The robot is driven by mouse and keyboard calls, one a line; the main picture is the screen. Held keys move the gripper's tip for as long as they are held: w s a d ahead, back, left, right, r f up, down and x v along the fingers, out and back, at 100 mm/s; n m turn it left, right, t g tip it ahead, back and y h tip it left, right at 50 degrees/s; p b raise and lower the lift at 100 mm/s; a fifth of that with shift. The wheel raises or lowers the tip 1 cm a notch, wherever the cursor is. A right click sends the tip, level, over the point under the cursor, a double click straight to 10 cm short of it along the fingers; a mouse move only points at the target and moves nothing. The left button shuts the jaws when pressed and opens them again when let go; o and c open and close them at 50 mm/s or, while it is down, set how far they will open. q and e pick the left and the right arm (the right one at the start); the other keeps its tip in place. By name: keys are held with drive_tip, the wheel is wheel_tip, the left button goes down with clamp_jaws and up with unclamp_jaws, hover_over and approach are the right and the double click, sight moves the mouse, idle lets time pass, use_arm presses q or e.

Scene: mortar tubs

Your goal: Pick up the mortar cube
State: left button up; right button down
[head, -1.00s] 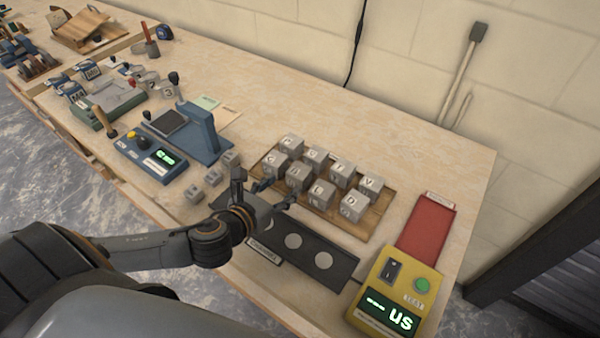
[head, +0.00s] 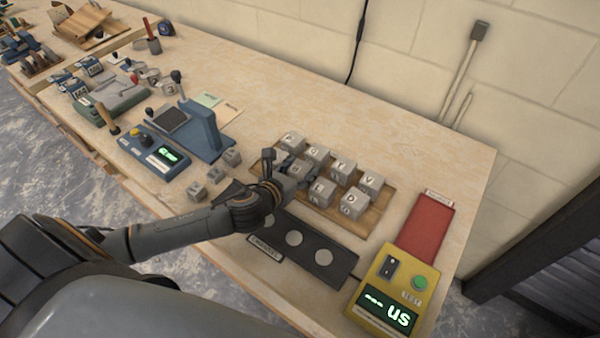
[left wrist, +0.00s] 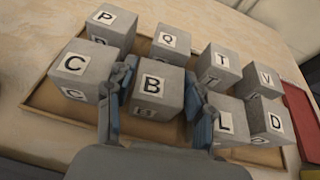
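Several grey mortar cubes with letter labels stand in two rows on a wooden tray (head: 378,222). My left gripper (head: 288,173) is down at the front row. In the left wrist view its two fingers stand on either side of the B cube (left wrist: 157,88), one between it and the C cube (left wrist: 82,70), the other between it and the L cube (left wrist: 228,122). A gap shows between the B cube and the right finger, so the gripper is open. In the head view the gripper partly covers the B cube and the C cube. My right gripper is not in view.
In front of the tray lies a dark plate (head: 335,262) with round pale spots. A yellow tester (head: 385,275) and a red mat (head: 428,222) are to the right. Small grey cubes (head: 215,174) and a blue device (head: 205,130) stand left. The bench behind the tray is clear.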

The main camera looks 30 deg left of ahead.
use_arm(q)
drive_tip(key=c, duration=1)
drive_tip(key=shift+r, duration=0.1)
